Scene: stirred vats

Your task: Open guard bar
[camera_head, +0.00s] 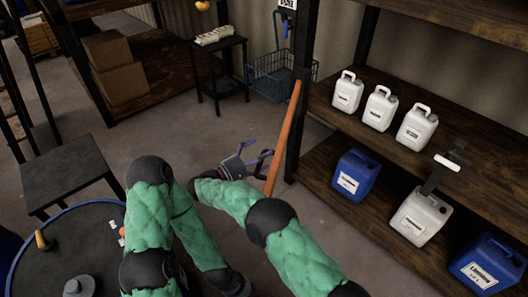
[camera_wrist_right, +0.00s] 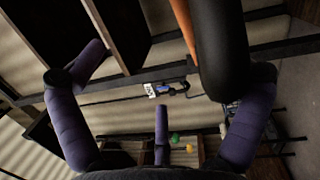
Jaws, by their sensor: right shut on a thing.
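The guard bar is a long orange bar (camera_head: 285,130) slanting up past my right gripper in the head view. It runs beside a dark shelf post, with its lower end hidden behind my right arm. My right gripper (camera_head: 252,158) is shut on the bar, its purple-grey fingers around or against it. In the right wrist view, a thick black cylinder (camera_wrist_right: 221,48) with an orange length (camera_wrist_right: 184,25) beside it comes down next to the right-hand finger. The exact contact is hard to see.
A wooden shelf (camera_head: 340,110) on the right holds white and blue jugs. A blue-rimmed vat or drum (camera_head: 25,238) stands at the lower left. A dark stool (camera_head: 70,172), cardboard boxes (camera_head: 118,80) and a blue wire basket (camera_head: 275,78) stand farther off. Open floor lies between.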

